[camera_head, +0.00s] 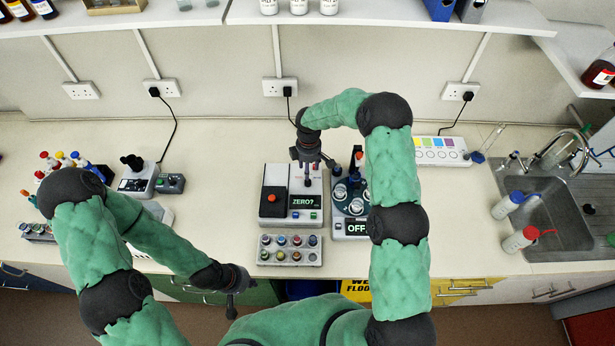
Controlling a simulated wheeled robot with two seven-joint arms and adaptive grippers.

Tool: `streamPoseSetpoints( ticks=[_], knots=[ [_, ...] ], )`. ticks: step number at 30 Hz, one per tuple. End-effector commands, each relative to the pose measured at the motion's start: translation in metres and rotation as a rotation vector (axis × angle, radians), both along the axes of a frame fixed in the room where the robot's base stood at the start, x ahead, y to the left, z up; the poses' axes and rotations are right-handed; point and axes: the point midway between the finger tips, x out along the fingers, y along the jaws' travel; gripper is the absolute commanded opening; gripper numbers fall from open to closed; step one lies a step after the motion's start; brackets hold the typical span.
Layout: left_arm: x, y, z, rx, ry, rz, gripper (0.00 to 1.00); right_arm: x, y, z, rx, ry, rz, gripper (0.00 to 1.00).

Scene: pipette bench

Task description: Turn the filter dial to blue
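I cannot pick out the filter dial for certain. A white box (441,157) with yellow, green, blue and purple patches stands against the wall at the right; any dial on it is too small to read. My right gripper (307,182) points down over the back of a white device (276,220) whose screen reads "ZERO?". It is well left of the patch box. Its fingers are too small to tell open from shut. My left gripper (231,311) hangs at the front edge of the bench, clear of the devices, with its fingers seen edge-on.
A round-topped device (349,228) reading "OFF" stands beside the "ZERO?" device. A rack of small vials (290,258) lies in front. A sink (560,213) with bottles (507,205) is at the right. A black-knobbed device (137,180) stands at the left. Bare bench (455,220) lies before the patch box.

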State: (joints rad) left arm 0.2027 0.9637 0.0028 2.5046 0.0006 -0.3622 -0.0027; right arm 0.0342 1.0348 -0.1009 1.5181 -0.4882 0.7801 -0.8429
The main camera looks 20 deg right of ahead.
Motion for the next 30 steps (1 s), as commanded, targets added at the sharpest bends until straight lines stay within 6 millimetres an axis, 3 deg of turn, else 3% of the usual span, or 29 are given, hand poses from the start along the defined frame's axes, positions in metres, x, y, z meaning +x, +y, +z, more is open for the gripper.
streamPoseSetpoints(
  ticks=[6,12,26,30],
  knots=[
    [0.001,0.000,0.009,0.000,-0.002,0.001,0.00,-0.002,0.001,-0.040,0.001,0.003,0.000,0.50],
    [0.001,0.000,0.013,0.000,-0.002,0.001,0.00,-0.002,0.001,-0.064,0.001,0.000,-0.001,0.50],
    [0.001,0.000,0.014,0.000,-0.002,0.001,0.00,-0.002,0.001,-0.075,0.001,-0.001,0.000,0.50],
    [0.001,0.000,0.014,0.000,-0.002,0.001,0.00,-0.003,0.001,-0.075,0.001,-0.001,-0.001,0.16]
  ],
)
